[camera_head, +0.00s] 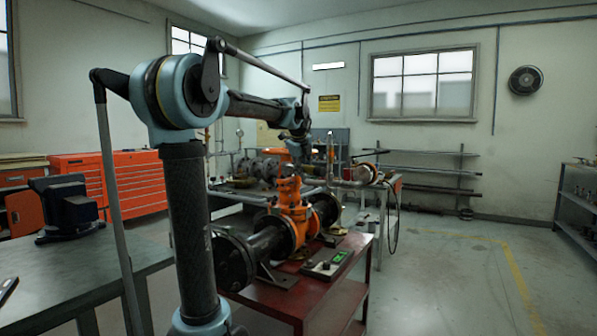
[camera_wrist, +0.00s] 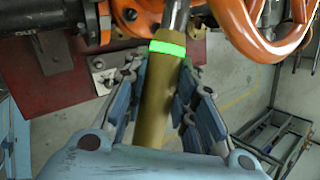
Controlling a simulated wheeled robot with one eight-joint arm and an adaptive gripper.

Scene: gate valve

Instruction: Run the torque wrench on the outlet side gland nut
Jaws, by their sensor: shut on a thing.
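The torque wrench (camera_wrist: 158,105) is in the wrist view, with an olive-yellow grip, a bright green band and a metal shaft that leaves the top of the picture. My gripper (camera_wrist: 162,82) has its fingers on both sides of the grip and is shut on it. The orange gate valve (camera_head: 292,212) stands on the red bench in the head view. Its orange handwheel (camera_wrist: 250,38) shows beside the shaft in the wrist view. The wrench's head lies outside the wrist view. I cannot make out the outlet side gland nut in either view.
Black flanged pipe (camera_head: 250,250) runs through the valve. A grey table with a vise (camera_head: 66,208) stands at left. Open floor (camera_head: 450,280) lies to the right.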

